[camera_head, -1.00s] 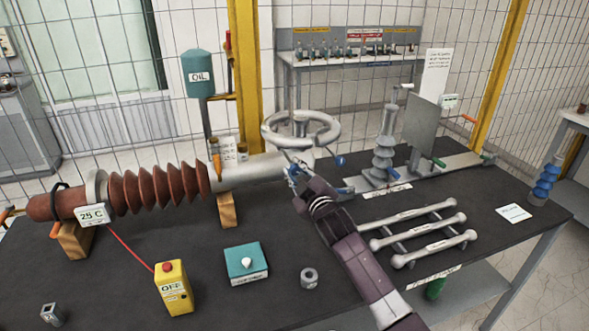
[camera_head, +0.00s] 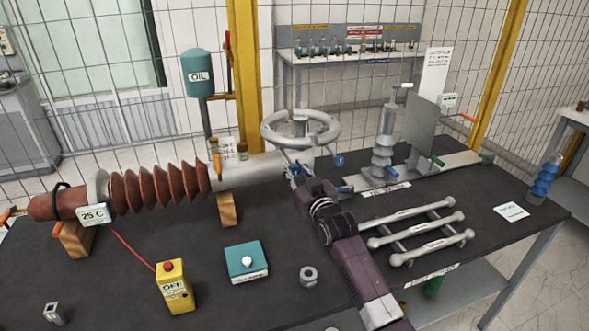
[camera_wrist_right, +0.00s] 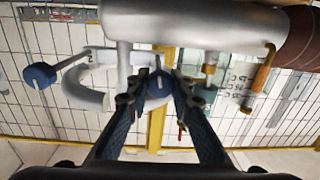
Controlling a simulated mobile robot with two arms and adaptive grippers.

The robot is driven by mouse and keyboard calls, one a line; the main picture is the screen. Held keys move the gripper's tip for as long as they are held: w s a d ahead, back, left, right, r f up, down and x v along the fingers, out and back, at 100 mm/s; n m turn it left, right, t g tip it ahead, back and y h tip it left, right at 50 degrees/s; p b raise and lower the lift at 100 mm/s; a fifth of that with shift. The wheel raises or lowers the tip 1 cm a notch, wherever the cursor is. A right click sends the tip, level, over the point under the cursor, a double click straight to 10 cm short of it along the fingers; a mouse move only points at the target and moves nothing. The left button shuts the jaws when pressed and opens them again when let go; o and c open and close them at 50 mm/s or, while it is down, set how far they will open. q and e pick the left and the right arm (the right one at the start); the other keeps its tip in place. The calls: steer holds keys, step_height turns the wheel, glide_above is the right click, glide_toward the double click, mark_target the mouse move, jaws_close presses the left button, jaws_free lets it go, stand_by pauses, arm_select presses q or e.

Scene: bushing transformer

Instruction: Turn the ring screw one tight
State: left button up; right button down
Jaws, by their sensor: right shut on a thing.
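My right gripper (camera_head: 294,173) is at the end of the grey bushing tube, just below the handwheel (camera_head: 302,130). In the right wrist view its two fingers (camera_wrist_right: 158,92) are shut on the blue head of a ring screw (camera_wrist_right: 158,82); the fingers hide its sides. A second blue-headed screw (camera_head: 340,160) sticks out to the right of the gripper. It also shows at the left of the right wrist view (camera_wrist_right: 39,75), apart from the fingers. My left gripper is not in view.
The brown ribbed bushing (camera_head: 158,186) lies to the left on wooden blocks. Metal bars (camera_head: 415,232) lie right of my arm. A yellow switch box (camera_head: 175,288), a teal box (camera_head: 246,262) and a nut (camera_head: 309,276) stand in front. Bare tabletop lies between them.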

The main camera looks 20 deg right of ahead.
steer(key=shift+f+m, duration=0.25)
steer(key=shift+m, duration=0.05)
steer(key=c, duration=2)
jaws_free()
steer(key=shift+o, duration=1.4)
steer(key=shift+r, duration=0.15)
steer(key=shift+s, duration=0.1)
steer(key=s, duration=1.2)
steer(key=shift+d, duration=0.4)
